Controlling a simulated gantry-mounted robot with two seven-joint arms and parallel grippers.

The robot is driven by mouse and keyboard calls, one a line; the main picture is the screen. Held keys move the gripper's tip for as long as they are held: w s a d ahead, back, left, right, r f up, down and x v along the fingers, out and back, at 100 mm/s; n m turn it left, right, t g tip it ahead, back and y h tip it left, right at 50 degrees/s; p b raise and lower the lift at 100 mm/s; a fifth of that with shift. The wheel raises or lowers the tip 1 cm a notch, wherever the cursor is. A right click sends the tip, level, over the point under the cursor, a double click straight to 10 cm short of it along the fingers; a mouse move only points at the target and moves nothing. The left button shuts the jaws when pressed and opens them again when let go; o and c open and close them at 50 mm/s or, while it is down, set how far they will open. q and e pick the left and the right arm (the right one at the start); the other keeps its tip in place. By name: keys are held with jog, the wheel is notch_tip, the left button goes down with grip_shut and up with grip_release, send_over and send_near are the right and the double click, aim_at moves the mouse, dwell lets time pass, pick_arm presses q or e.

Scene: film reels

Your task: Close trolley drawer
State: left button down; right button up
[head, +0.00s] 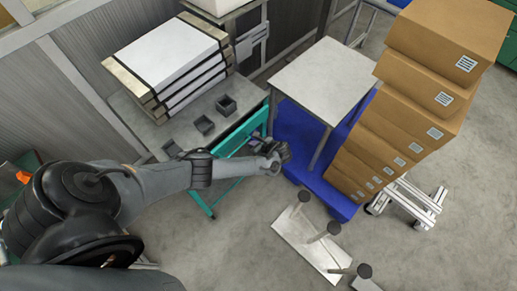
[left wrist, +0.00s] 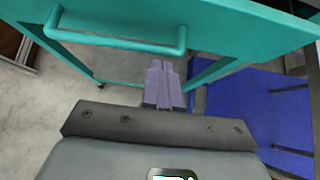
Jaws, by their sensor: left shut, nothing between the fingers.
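The trolley has a grey top (head: 187,128) and a teal frame and legs. A teal drawer front (head: 243,133) shows along its near right side and appears to stand out from the top. In the left wrist view the drawer front (left wrist: 230,22) spans the top of the picture, with a teal bar handle (left wrist: 115,44). My left gripper (head: 277,156) is at the drawer's right end. Its fingers (left wrist: 160,66) are shut and empty, their tips close to the handle's right part; I cannot tell whether they touch. My right gripper is out of view.
White-topped stacked cases (head: 170,55) and small grey trays (head: 228,105) stand on the trolley. To the right are a small grey table (head: 322,75), a blue base (head: 293,125) and stacked cardboard boxes (head: 440,45). A pale plate with posts (head: 305,240) lies on the floor.

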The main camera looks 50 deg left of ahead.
aim_at(241, 138)
pick_arm(q)
jog(key=shift+s+a, duration=0.1)
jog(key=shift+a, duration=0.2)
jog(key=a, duration=0.4)
jog(key=shift+s+a+r+p, duration=0.1)
jog(key=shift+s+a+p, duration=0.2)
jog(key=shift+s+p, duration=0.1)
jog(key=shift+d+f, duration=0.15)
jog(key=shift+f, duration=0.05)
